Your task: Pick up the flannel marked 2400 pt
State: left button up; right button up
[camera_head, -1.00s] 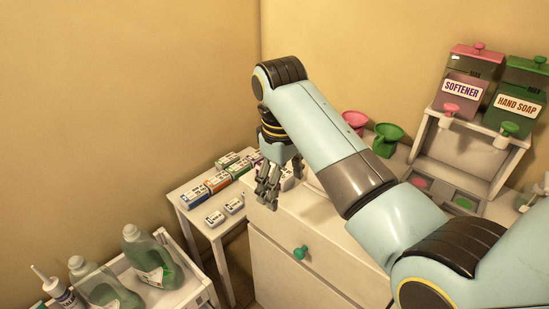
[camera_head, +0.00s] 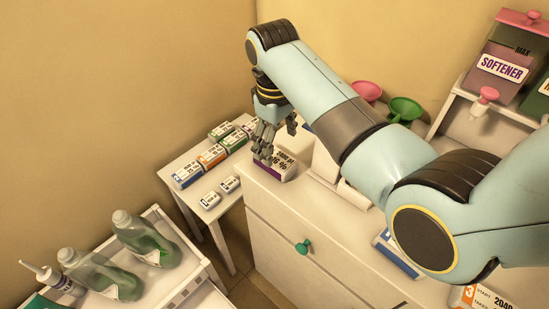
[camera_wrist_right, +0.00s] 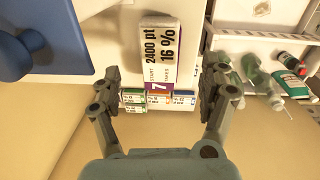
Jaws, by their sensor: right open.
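The flannel marked 2400 pt (camera_head: 280,168) is a folded white block with a purple edge, lying at the far left corner of the white drawer cabinet's top. My right gripper (camera_head: 266,150) hangs over it with fingers pointing down, partly covering it. There my open right gripper (camera_wrist_right: 162,80) has one finger to each side, the flannel beyond and between the tips, with nothing held. I cannot tell whether they touch. My left gripper is not in view.
A low side table (camera_head: 182,165) holds several smaller labelled blocks. A cart with green bottles (camera_head: 147,240) stands front left. Pink (camera_head: 367,91) and green funnels (camera_head: 404,110) and a softener dispenser (camera_head: 502,66) stand at the right. Another labelled block (camera_head: 480,298) lies at the lower right.

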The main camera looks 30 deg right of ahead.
aim_at(279, 159)
notch_tip(279, 159, down, 4)
jog(key=shift+d+r, duration=0.1)
jog(key=shift+r, duration=0.05)
notch_tip(279, 159, down, 4)
jog(key=shift+w+d+r, duration=0.1)
jog(key=shift+d, duration=0.05)
jog(key=shift+f, duration=0.2)
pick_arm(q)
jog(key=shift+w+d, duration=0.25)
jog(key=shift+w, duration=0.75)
pick_arm(e)
jog(key=c, duration=1.3)
